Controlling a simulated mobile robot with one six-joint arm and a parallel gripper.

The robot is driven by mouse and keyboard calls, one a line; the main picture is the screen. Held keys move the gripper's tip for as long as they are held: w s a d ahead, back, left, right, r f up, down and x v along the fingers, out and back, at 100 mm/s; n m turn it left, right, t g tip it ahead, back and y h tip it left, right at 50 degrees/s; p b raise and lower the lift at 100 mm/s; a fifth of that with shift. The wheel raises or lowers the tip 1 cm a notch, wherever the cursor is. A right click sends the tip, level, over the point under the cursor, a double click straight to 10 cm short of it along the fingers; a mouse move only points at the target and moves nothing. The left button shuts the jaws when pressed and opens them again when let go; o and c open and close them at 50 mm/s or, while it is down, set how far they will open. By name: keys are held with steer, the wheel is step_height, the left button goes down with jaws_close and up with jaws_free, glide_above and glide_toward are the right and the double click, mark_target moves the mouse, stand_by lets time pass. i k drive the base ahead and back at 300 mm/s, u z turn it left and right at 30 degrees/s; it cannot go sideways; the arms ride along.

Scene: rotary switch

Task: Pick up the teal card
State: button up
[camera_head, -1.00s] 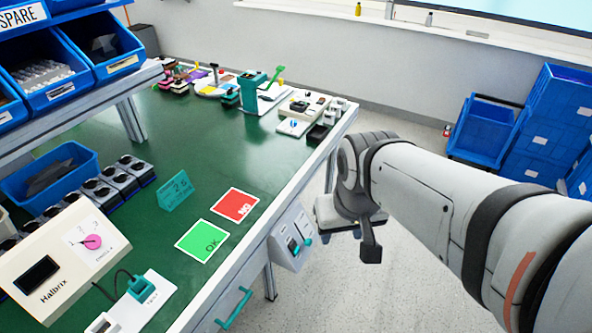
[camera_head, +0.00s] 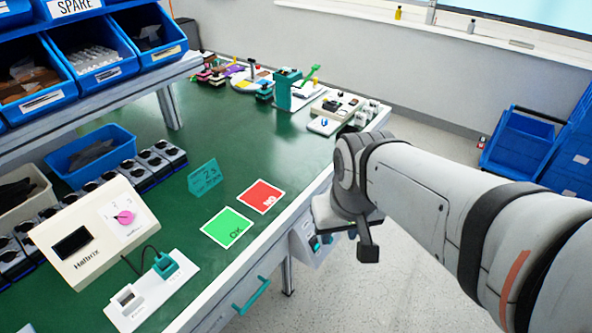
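The teal card (camera_head: 205,178) stands on the green bench top, behind the green OK card. It is a small tent-like card with dark marks that look like "2s". My arm reaches in from the right edge, and its end (camera_head: 338,216) hangs beyond the bench's front edge, well to the right of the teal card. The gripper's fingers cannot be made out, so I cannot tell whether it is open or shut. Nothing touches the teal card.
The green OK card (camera_head: 227,228) and red NO card (camera_head: 261,196) lie flat near the bench edge. A beige Halbrix box (camera_head: 92,236) with a pink knob stands at left. Several black switches (camera_head: 161,158) line up behind, beside a blue bin (camera_head: 88,150). Blue crates (camera_head: 520,142) stand at right.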

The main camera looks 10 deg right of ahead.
mark_target(202, 179)
steer(key=u, duration=0.4)
steer(key=k, duration=1.2)
steer(key=z, duration=0.4)
steer(key=i, duration=1)
steer(key=z, duration=0.15)
steer(key=k, duration=0.35)
steer(key=u, duration=0.9)
steer(key=i, duration=1.15)
steer(key=u, duration=0.35)
